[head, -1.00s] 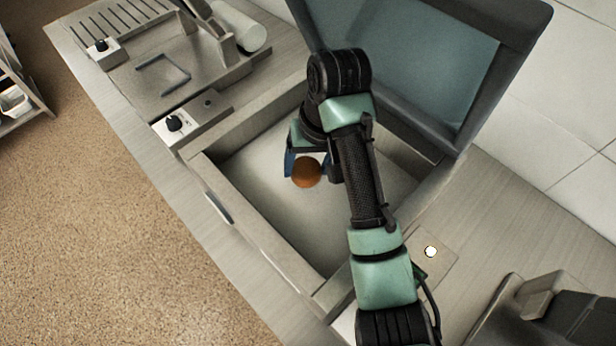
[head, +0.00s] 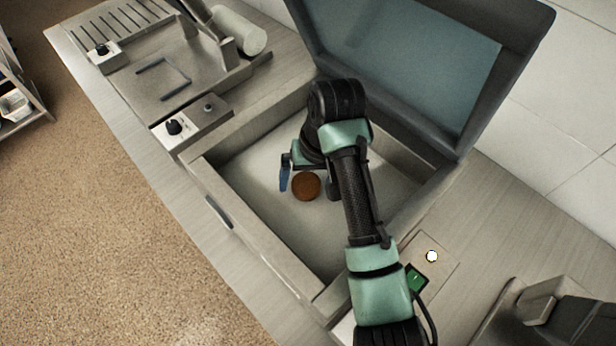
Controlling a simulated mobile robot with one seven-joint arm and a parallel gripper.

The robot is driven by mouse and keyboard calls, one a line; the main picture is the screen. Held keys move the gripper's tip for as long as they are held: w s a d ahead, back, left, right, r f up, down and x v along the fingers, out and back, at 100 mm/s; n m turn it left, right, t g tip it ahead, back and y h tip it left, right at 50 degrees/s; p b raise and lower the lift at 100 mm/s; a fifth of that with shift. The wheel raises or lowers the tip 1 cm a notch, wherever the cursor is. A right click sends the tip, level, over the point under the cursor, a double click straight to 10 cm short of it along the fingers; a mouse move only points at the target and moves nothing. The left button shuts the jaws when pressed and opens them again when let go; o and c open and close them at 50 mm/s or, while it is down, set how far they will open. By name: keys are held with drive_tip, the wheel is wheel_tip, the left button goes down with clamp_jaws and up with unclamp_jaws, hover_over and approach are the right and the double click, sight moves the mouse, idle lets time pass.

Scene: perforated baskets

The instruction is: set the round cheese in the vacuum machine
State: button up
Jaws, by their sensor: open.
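The round cheese (head: 306,186) is a brown-orange disc inside the vacuum machine (head: 262,252), an open chamber with pale metal walls. The cheese appears to lie on the chamber floor. My gripper (head: 308,184) is inside the chamber with its jaws open. One blue finger stands apart to the left of the cheese, and the other finger is to its right, partly hidden by my arm. The machine's lid (head: 425,75) is raised, with a bluish clear pane. My arm hides the right part of the chamber.
A flat metal appliance with a handle (head: 163,79) and a black knob (head: 174,127) stands to the left. A green-lit switch (head: 416,279) and a white button (head: 431,256) are on the right of the machine. A dark device (head: 570,315) is at bottom right.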

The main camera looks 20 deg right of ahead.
sight(318, 188)
wheel_tip(318, 188, up, 12)
drive_tip(key=s+d+p, duration=0.1)
drive_tip(key=p, duration=0.6)
drive_tip(key=shift+s+d, duration=0.15)
drive_tip(key=shift+s, duration=0.15)
drive_tip(key=w+a+r+n+t, duration=0.2)
drive_tip(key=w+a+r+t, duration=0.45)
drive_tip(key=w+r, duration=0.5)
drive_tip(key=w+a+r+n+t, duration=0.1)
drive_tip(key=a+r+t, duration=0.2)
drive_tip(key=r, duration=0.5)
drive_tip(key=w+a+r+t, duration=0.1)
drive_tip(key=a+r+t, duration=0.25)
drive_tip(key=r, duration=0.35)
drive_tip(key=s+a+r+t, duration=0.1)
drive_tip(key=s+r+t, duration=0.2)
drive_tip(key=r, duration=0.5)
drive_tip(key=s+a+r+t, duration=0.1)
drive_tip(key=s+r+t, duration=0.1)
drive_tip(key=r+t, duration=0.35)
drive_tip(key=s+r+t+h, duration=0.1)
drive_tip(key=s+r+t, duration=0.3)
drive_tip(key=s+r, duration=0.8)
drive_tip(key=shift+a+r, duration=0.35)
drive_tip(key=shift+r, duration=0.25)
